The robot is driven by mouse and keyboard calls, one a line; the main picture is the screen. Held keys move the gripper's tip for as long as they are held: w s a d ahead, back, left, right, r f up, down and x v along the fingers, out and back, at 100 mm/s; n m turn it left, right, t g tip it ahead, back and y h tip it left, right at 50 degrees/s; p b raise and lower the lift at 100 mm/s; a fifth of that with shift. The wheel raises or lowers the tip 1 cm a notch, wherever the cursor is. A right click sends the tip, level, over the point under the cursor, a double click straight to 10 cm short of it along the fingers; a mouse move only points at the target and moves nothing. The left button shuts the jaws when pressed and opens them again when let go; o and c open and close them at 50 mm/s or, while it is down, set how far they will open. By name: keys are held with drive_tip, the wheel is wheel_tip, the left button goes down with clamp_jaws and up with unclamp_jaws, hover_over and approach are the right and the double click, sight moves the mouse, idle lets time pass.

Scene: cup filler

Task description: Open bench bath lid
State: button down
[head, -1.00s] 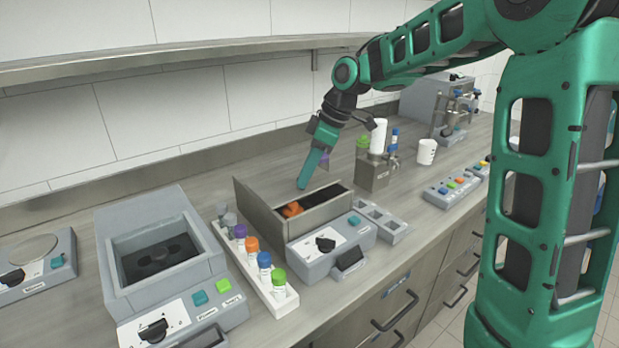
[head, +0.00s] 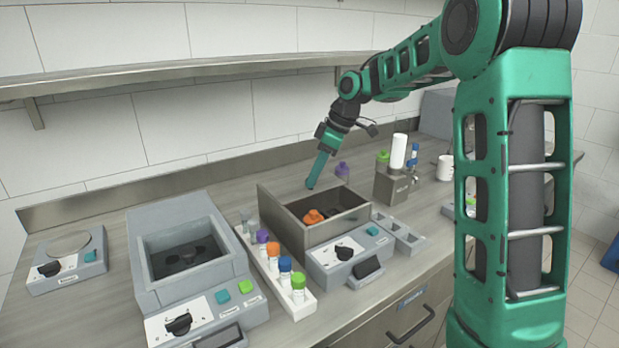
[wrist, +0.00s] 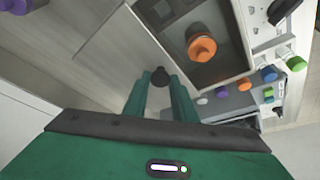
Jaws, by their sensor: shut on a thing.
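The bench bath (head: 340,228) is a grey box with a dial, teal button and small screen on its front. Its flat grey lid (head: 280,224) stands raised along the left side, so the inside shows. An orange-topped item (head: 313,216) sits inside; it also shows in the wrist view (wrist: 201,46). My gripper (head: 311,184) points down at the bath's far left edge. In the wrist view, my green fingers (wrist: 160,80) are closed around a dark knob (wrist: 160,76) beside the lid panel (wrist: 115,45). The knob is hidden in the head view.
A white rack (head: 275,270) of colour-capped tubes stands close left of the bath. A larger grey unit (head: 190,255) with an open well is further left. A shelf (head: 200,70) runs above.

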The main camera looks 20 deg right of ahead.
drive_tip(key=c, duration=1.5)
unclamp_jaws()
drive_tip(key=shift+o, duration=0.2)
drive_tip(key=v, duration=1)
drive_tip(key=shift+r, duration=0.35)
drive_tip(key=shift+d, duration=0.1)
drive_tip(key=s+d+f+m+h, duration=0.1)
drive_tip(key=s+d+f+m, duration=0.2)
drive_tip(key=s, duration=1)
drive_tip(key=s+d+f+m+g+h, duration=0.1)
drive_tip(key=s+d+f+m, duration=0.2)
drive_tip(key=s+f+m, duration=0.4)
drive_tip(key=s+d+f+m+g+h, duration=0.1)
drive_tip(key=s+d+f+m, duration=0.2)
drive_tip(key=s, duration=1.6)
wheel_tip(320, 180, down, 3)
drive_tip(key=m, duration=0.5)
drive_tip(key=shift+s+h, duration=0.3)
drive_tip(key=shift+s, duration=0.05)
